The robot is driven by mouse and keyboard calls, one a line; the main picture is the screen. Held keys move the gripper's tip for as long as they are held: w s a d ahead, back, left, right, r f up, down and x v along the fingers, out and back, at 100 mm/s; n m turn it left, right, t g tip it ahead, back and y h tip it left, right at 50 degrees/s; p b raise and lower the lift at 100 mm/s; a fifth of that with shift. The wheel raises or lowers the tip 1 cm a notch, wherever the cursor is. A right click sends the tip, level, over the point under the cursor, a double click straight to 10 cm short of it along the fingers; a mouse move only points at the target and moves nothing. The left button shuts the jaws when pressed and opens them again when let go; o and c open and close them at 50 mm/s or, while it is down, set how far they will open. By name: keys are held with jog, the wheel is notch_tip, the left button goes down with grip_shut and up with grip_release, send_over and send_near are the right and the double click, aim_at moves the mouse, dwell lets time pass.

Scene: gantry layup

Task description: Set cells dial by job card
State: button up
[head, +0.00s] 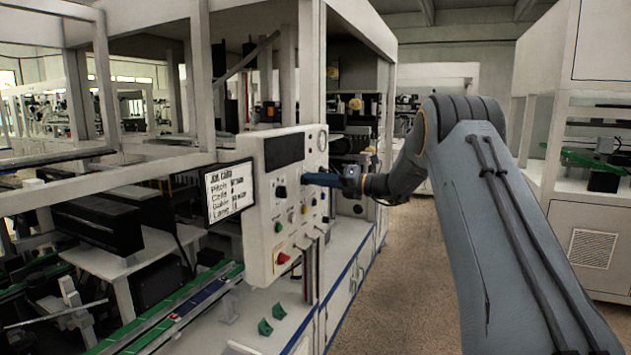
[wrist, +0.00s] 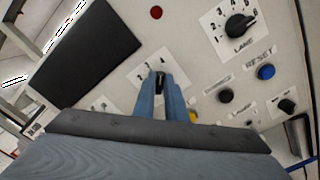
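The job card (head: 228,190) is a screen left of the white control panel (head: 262,240). Its heading and rows for pitch, cells and lane show, but I cannot read the values. In the wrist view, my gripper (wrist: 161,77) has its two blue fingers on either side of a black dial knob (wrist: 160,84) and looks shut on it. Digits 2, 3 and 4 show above this dial; its name label is hidden. In the head view, my gripper (head: 308,180) reaches the panel from the right. I cannot tell where the dial's pointer stands.
The lane dial (wrist: 240,24), blue reset button (wrist: 266,72) and several black knobs lie right of the gripped dial. A red lamp (wrist: 156,12) and dark display (wrist: 85,54) are above and left. A red switch (head: 283,258) sits low on the panel. The aisle floor (head: 412,270) is clear.

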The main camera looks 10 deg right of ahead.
jog(key=o, duration=0.3)
jog(key=shift+d, duration=0.1)
jog(key=b+v, duration=0.3)
jog(key=v, duration=0.4)
jog(key=shift+s+d, duration=0.25)
jog(key=s+a+f+n+g+h, duration=0.3)
jog(key=s+a+f+n+g, duration=0.15)
jog(key=s+f+n, duration=0.45)
jog(key=s+a+f+n+g+h, duration=0.35)
jog(key=s+a+f, duration=0.35)
jog(key=s, duration=0.4)
jog(key=s+d+f+n+h, duration=0.1)
jog(key=s+f+n+h, duration=0.1)
jog(key=s+n, duration=0.5)
jog(key=s+d+f+n+h, duration=0.2)
jog(key=s+f+n+h, duration=0.1)
jog(key=s+n, duration=0.4)
jog(key=s+d+f+n+g+h, duration=0.1)
jog(key=s+f+n+h, duration=0.2)
jog(key=s+n, duration=0.5)
jog(key=shift+s+d+f, duration=0.15)
jog(key=shift+s+f, duration=0.25)
jog(key=shift+s, duration=0.2)
jog(key=shift+s+d+f, duration=0.15)
jog(key=shift+s+f, duration=0.25)
jog(key=shift+s, duration=0.25)
